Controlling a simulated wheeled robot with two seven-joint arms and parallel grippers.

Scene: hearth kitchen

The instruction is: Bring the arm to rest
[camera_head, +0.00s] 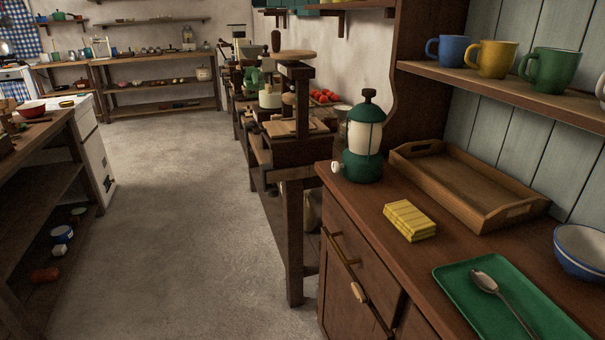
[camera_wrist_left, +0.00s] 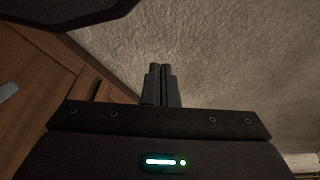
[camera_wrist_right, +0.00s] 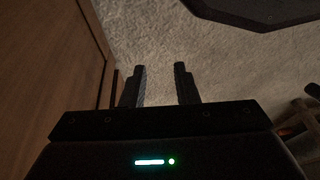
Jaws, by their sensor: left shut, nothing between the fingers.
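My left gripper (camera_wrist_left: 161,85) shows in the left wrist view with its two fingers together and nothing between them. It hangs over the pale floor, with brown wooden cabinet fronts to the left of the picture. My right gripper (camera_wrist_right: 160,85) shows in the right wrist view with its fingers apart and nothing between them. It is also over the floor, with a wooden cabinet face at the left of the picture. Neither gripper shows in the head view.
The wooden counter (camera_head: 350,215) holds a green lantern (camera_head: 364,145), a yellow cloth (camera_head: 409,220), a wooden tray (camera_head: 440,185), a green tray (camera_head: 465,300) with a spoon (camera_head: 487,284) and a blue-white bowl (camera_head: 583,250). Mugs stand on the shelf above. The floor (camera_head: 190,200) at left is clear.

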